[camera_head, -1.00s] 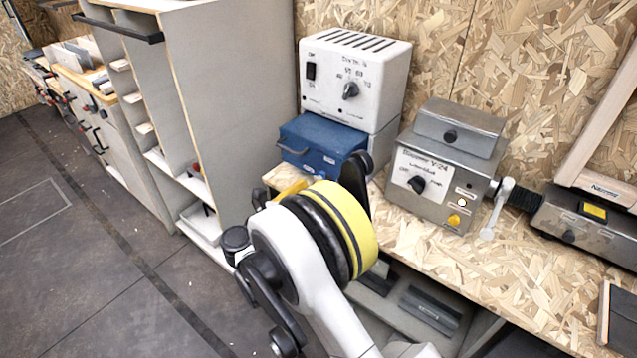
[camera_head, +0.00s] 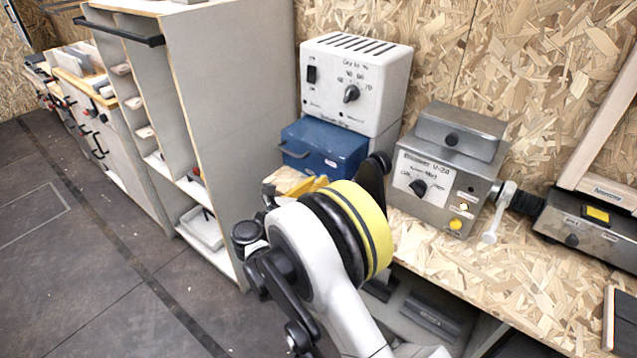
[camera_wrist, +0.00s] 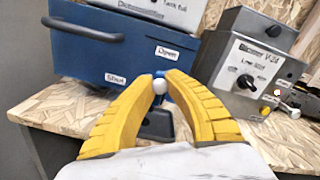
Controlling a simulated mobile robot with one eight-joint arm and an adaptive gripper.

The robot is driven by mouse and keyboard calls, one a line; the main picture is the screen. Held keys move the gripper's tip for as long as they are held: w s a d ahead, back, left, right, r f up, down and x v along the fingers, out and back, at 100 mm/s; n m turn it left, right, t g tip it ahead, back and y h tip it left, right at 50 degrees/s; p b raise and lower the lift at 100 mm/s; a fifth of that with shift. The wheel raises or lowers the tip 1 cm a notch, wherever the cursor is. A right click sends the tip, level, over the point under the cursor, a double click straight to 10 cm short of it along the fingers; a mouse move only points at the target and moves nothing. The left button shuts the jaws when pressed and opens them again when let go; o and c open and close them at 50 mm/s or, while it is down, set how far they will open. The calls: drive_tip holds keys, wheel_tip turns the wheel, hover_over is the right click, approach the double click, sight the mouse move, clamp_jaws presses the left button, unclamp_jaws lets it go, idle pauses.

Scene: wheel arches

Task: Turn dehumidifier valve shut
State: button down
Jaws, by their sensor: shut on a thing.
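The dehumidifier is a white box (camera_head: 355,75) with a black dial and a switch, standing behind and above a blue front box (camera_head: 325,147). In the wrist view the blue box (camera_wrist: 120,50) carries a label "Open" at the right and a label "Shut" lower left. My gripper (camera_wrist: 160,80) is shut on this knob, with a yellow finger on each side. In the head view my wrist hides the valve.
A grey metal unit (camera_head: 445,185) with a dial and yellow button stands to the right on the chipboard bench (camera_head: 455,250). A tall grey shelf unit (camera_head: 235,110) is at the left. Another dark device (camera_head: 590,235) is at the far right.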

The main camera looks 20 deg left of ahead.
drive_tip(key=shift+d+f+n, duration=0.1)
drive_tip(key=shift+n, duration=0.2)
drive_tip(key=n, duration=0.2)
drive_tip(key=a+n+b, duration=0.1)
drive_tip(key=shift+w+f+n, duration=0.15)
drive_tip(key=shift+w+n, duration=0.15)
drive_tip(key=shift+n, duration=0.1)
drive_tip(key=n, duration=0.3)
drive_tip(key=a+n+b, duration=0.1)
drive_tip(key=shift+w+f, duration=0.2)
drive_tip(key=shift+f, duration=0.15)
drive_tip(key=n, duration=0.3)
drive_tip(key=f+n, duration=0.1)
drive_tip(key=n, duration=0.1)
drive_tip(key=shift+w+a, duration=0.15)
drive_tip(key=shift+a, duration=0.2)
drive_tip(key=shift+a+f+n, duration=0.1)
drive_tip(key=shift+f+n, duration=0.2)
drive_tip(key=shift+n, duration=0.8)
drive_tip(key=shift+a+f+n, duration=0.1)
drive_tip(key=shift+f+n, duration=0.2)
drive_tip(key=shift+n, duration=0.8)
drive_tip(key=c, duration=1.3)
unclamp_jaws()
